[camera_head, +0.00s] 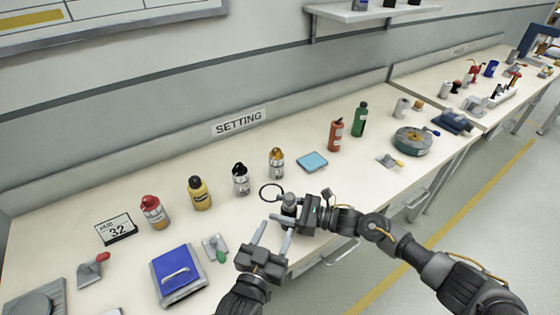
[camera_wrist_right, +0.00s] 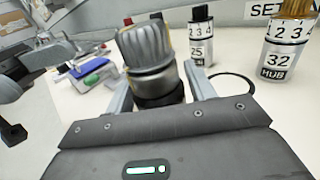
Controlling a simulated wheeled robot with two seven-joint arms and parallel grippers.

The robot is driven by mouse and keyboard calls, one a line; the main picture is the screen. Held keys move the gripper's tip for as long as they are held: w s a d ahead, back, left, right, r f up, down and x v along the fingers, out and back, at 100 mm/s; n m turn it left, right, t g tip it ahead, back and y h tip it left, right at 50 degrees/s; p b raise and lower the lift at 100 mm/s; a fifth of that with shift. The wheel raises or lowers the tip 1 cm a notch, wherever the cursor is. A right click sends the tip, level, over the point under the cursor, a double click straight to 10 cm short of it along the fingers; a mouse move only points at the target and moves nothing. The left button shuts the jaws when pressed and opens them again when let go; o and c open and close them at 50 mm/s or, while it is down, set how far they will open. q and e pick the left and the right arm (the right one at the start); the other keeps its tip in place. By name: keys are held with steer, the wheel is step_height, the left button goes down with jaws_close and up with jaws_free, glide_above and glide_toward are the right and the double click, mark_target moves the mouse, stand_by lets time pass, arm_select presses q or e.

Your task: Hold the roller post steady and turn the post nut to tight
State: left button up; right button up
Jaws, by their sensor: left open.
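The roller post (camera_head: 289,210) stands near the bench's front edge, largely covered by my right gripper in the head view. The right wrist view shows the post (camera_wrist_right: 155,84) with a grey ribbed nut (camera_wrist_right: 146,44) on top. My right gripper (camera_head: 290,213) has one finger on each side of the post below the nut and looks shut on it; the exact contact is partly hidden. My left gripper (camera_head: 272,229) is open and empty, its fingers pointing toward the post from the front left and apart from it. Part of it also shows at the wrist view's left edge.
A black ring (camera_head: 272,192) lies just behind the post. Several bottles, including a yellow one (camera_head: 200,193), stand behind. A blue box (camera_head: 177,274) and a green-handled clamp (camera_head: 216,248) lie left. A reel (camera_head: 413,141) sits right. Bench between is mostly clear.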

steer(key=shift+o, duration=1.2)
steer(key=v, duration=1.2)
